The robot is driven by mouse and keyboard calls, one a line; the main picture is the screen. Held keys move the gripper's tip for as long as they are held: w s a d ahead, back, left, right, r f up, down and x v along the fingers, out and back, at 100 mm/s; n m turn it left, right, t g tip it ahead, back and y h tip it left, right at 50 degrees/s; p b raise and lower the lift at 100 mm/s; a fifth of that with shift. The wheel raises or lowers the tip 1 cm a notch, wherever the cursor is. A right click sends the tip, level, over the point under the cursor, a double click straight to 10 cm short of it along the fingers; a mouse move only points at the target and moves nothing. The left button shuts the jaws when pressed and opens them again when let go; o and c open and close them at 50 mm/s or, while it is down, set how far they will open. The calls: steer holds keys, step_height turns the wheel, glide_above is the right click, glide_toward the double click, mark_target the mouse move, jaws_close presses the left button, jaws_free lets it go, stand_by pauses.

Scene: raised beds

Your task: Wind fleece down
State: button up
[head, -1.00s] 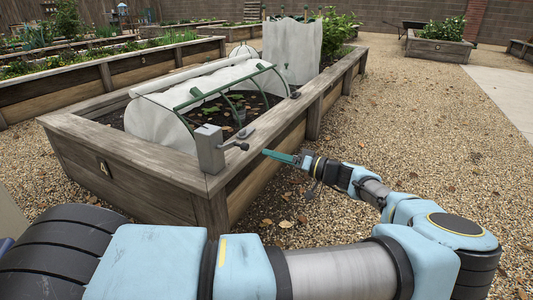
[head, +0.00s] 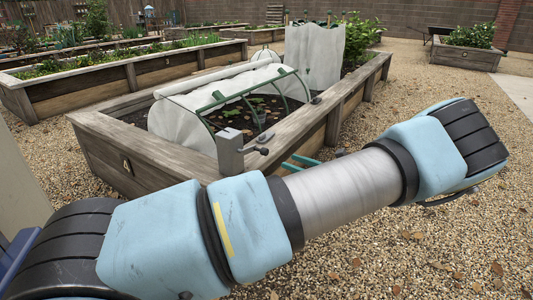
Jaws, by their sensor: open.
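The white fleece (head: 182,122) covers the back and near end of a low hooped tunnel on the raised bed. A green bar (head: 232,92) runs along its edge, high on the hoops. The side facing me is uncovered, showing soil and seedlings (head: 236,112). A grey metal box (head: 230,153) with a short crank and dark knob (head: 263,151) stands on the bed's near corner. My gripper (head: 298,163) shows only as two teal fingers, apart and empty, just right of and below the knob, outside the bed wall. My arm hides the rest of it.
The bed's wooden rim (head: 140,148) runs along the near and right sides. A taller white cover (head: 315,55) stands farther back on the bed. Gravel (head: 440,75) lies open to the right. Another planted bed (head: 110,78) is at the left.

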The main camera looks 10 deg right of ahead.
mark_target(267, 152)
steer(key=b+x, duration=0.2)
steer(key=x, duration=0.8)
steer(key=shift+w+a, duration=0.2)
steer(key=shift+w, duration=0.05)
steer(key=shift+c, duration=0.2)
jaws_close()
